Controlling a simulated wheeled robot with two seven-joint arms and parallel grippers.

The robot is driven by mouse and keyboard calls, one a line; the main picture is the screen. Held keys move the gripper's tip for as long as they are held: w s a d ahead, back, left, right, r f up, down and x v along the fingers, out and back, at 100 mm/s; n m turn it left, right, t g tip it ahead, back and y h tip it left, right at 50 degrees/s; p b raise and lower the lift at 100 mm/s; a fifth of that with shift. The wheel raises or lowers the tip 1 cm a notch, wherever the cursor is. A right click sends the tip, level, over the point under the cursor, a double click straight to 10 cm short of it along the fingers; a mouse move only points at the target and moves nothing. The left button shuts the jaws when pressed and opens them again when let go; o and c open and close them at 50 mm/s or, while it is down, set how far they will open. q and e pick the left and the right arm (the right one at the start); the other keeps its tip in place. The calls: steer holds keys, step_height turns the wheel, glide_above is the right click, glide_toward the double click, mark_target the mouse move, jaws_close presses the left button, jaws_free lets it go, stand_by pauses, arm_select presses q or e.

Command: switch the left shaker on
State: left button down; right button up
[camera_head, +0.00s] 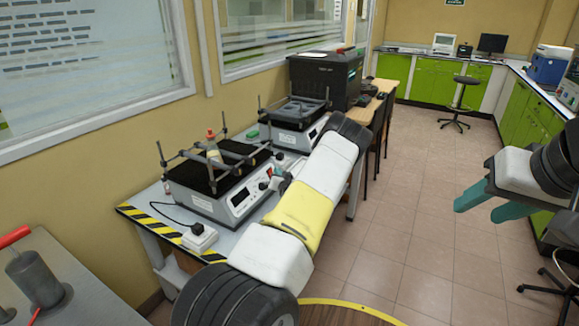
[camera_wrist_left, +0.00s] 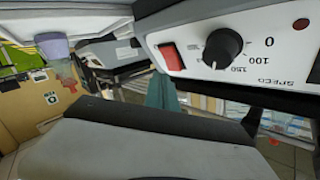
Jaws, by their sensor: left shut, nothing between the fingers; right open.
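The left shaker (camera_head: 212,207) is the nearer of two on the bench, a white box with a black top, metal clamp bars and a small display. Its front panel in the left wrist view shows a red rocker switch (camera_wrist_left: 171,56) beside a black speed knob (camera_wrist_left: 225,47). My left gripper (camera_head: 279,181) is shut and empty at the right end of this panel. Its teal fingers (camera_wrist_left: 162,95) show just below the switch in the wrist view; contact cannot be told. My right gripper (camera_head: 490,203) is open and empty over the floor at right.
A white socket box (camera_head: 199,238) sits near the bench's striped edge.

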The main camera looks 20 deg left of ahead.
arm_select(q)
steer(key=shift+a, duration=0.1)
stand_by(0.7)
steer(key=shift+a+f, duration=0.15)
steer(key=shift+a, duration=0.15)
